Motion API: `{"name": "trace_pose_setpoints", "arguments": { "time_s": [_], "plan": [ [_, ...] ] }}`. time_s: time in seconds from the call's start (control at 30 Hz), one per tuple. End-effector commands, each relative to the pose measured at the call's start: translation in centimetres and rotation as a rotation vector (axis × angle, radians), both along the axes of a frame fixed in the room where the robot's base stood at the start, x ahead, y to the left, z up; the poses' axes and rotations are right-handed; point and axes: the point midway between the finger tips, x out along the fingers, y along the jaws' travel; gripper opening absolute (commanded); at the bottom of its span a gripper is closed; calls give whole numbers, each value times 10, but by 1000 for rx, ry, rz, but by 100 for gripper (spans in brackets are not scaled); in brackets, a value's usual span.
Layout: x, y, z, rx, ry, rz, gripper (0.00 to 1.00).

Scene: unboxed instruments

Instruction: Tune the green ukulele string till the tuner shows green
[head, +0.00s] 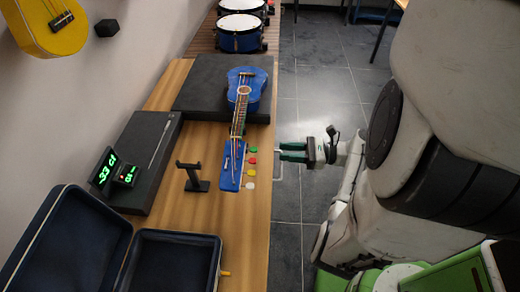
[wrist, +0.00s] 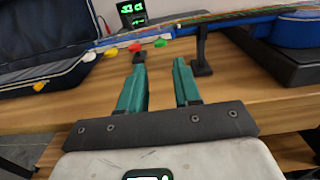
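The blue ukulele (head: 246,93) lies with its body on a dark foam block and its headstock (head: 228,166) towards me. Its coloured pegs stick out on the right: green (head: 253,150), red, yellow and white. In the wrist view the green peg (wrist: 160,43) is ahead, between and beyond my fingertips, with the red peg (wrist: 135,47) to its left. My gripper (head: 282,151) is open and empty, right of the pegs and apart from them. The tuner (head: 104,170) stands at left with glowing green digits that look like 33 ct; it also shows in the wrist view (wrist: 131,13).
A black stand (head: 193,179) is left of the headstock. An open dark case (head: 170,262) fills the near left of the wooden table (head: 240,235). Drums (head: 238,32) stand at the far end. Floor right of the table is clear.

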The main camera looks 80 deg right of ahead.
Motion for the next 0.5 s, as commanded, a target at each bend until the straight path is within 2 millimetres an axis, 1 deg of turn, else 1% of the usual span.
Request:
{"name": "trace_pose_setpoints", "arguments": {
  "time_s": [0.1, 0.3, 0.4, 0.5],
  "plan": [
    [22, 3, 1, 0, 1, 3, 33],
    [58, 6, 1, -1, 2, 2, 33],
    [72, 7, 1, -1, 2, 1, 33],
    [82, 8, 0, -2, 2, 1, 33]
  ]
}}
